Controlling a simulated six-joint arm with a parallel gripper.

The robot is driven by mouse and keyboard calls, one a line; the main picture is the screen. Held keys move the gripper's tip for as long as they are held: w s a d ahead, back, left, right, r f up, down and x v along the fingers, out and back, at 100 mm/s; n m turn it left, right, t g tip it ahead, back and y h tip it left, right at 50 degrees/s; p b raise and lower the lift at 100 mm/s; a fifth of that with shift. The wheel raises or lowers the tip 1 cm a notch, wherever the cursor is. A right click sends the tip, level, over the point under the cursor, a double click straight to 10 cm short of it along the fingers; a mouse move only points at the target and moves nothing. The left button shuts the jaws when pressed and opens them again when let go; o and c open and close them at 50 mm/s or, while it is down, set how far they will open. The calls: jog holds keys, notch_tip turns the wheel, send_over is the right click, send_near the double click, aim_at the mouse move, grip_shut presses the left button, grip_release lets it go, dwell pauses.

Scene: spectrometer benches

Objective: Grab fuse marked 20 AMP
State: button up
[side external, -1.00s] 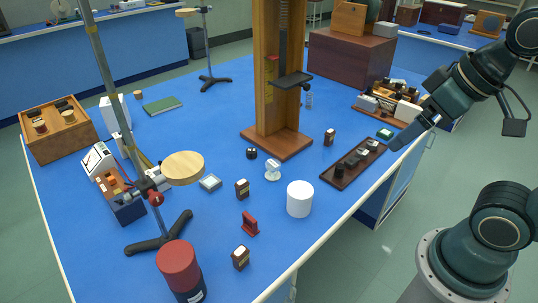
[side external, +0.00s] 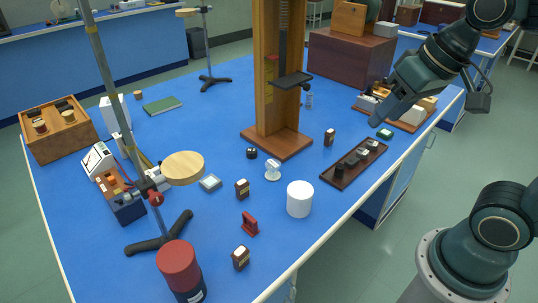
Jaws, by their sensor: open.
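Several small dark blocks with pale faces look like fuses, but their markings are too small to read. One (side external: 242,189) stands near the middle of the blue bench, one (side external: 241,257) near the front edge, and one (side external: 329,137) right of the wooden column. My gripper (side external: 380,115) is open, with nothing seen in it. It is above the right side of the bench, right of the block by the column and apart from it. The gap between its fingers is hard to make out from this side.
A tall wooden column (side external: 280,80) stands mid-bench. A dark strip with parts (side external: 350,170) and a green piece (side external: 385,133) lie near my gripper. A white cylinder (side external: 300,198), a red piece (side external: 250,224) and a rod stand (side external: 160,240) are further forward.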

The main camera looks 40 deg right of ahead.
jog(key=w+a+m+g, duration=0.15)
jog(key=w+m, duration=0.25)
jog(key=w, duration=0.5)
jog(key=m+g+y, duration=0.3)
jog(key=m+y, duration=0.1)
jog(key=m, duration=0.8)
send_over(242, 181)
jog(key=d, duration=0.4)
notch_tip(242, 181, down, 19)
jog(key=shift+d, duration=0.15)
jog(key=shift+s+g, duration=0.1)
jog(key=shift+g, duration=0.15)
jog(key=shift+x, duration=4.3)
jog(key=shift+f, duration=0.1)
